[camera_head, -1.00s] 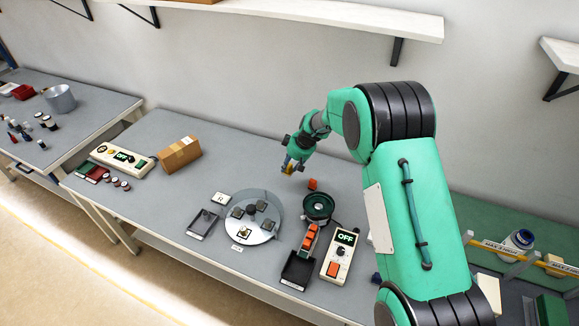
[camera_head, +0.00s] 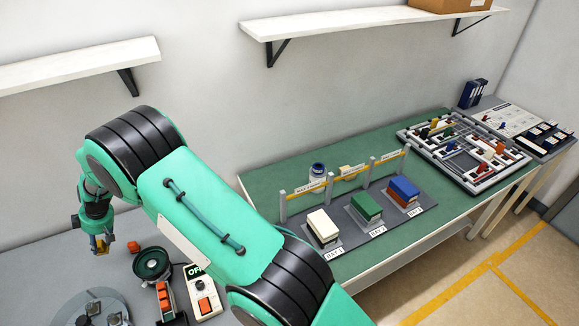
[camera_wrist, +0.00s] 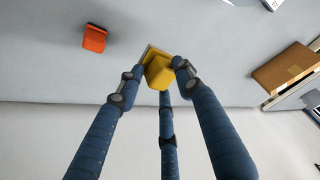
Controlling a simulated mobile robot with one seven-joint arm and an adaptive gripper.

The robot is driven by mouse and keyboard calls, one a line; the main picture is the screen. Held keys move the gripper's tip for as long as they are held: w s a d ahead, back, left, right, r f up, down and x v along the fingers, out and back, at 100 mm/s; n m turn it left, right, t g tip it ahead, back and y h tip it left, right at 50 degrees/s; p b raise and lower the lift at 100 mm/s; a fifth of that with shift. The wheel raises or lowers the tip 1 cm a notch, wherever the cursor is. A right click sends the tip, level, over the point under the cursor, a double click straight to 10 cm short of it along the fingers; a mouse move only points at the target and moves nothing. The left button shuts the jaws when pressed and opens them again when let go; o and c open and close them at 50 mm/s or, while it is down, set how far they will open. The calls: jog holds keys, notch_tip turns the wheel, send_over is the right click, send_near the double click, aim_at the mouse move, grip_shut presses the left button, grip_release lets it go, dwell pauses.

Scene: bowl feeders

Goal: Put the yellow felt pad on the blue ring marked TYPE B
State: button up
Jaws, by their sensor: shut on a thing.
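My gripper (camera_head: 101,246) is shut on a yellow piece, which I take to be the yellow felt pad (camera_wrist: 158,72). It looks like a small block between the dark blue fingers, with a thin pale edge behind it in the wrist view. The gripper holds it over the grey table near the wall. I cannot make out a blue ring marked TYPE B in either current view.
An orange block (camera_head: 134,246) lies beside my gripper on the grey table. A dark round bowl feeder (camera_head: 152,262) and a control box reading OFF (camera_head: 203,288) stand nearer. A green table (camera_head: 262,183) with labelled bays is to the right.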

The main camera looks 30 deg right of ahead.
jog(key=w+d+r+m+t+p, duration=0.15)
jog(key=w+d, duration=0.25)
jog(key=d, duration=1.1)
jog(key=w+d+r+m+h, duration=0.1)
jog(key=w+d+r+m, duration=0.3)
jog(key=d, duration=1.2)
jog(key=w+d+r+p, duration=0.15)
jog(key=w+d, duration=0.35)
jog(key=d, duration=1)
jog(key=s+d+r+m, duration=0.2)
jog(key=s+d, duration=0.2)
jog(key=d, duration=1.1)
jog(key=s+d+r+m+h+p, duration=0.1)
jog(key=s+d, duration=0.3)
jog(key=d, duration=1.1)
jog(key=s+d+r+m+t+h, duration=0.1)
jog(key=s+d+r+m, duration=0.2)
jog(key=d, duration=1.3)
jog(key=shift+s+r, duration=0.45)
jog(key=shift+s, duration=0.3)
send_over(320, 166)
jog(key=shift+s+f+p, duration=0.1)
jog(key=shift+f+p, duration=0.2)
jog(key=shift+f, duration=2.8)
jog(key=shift+f, duration=1.9)
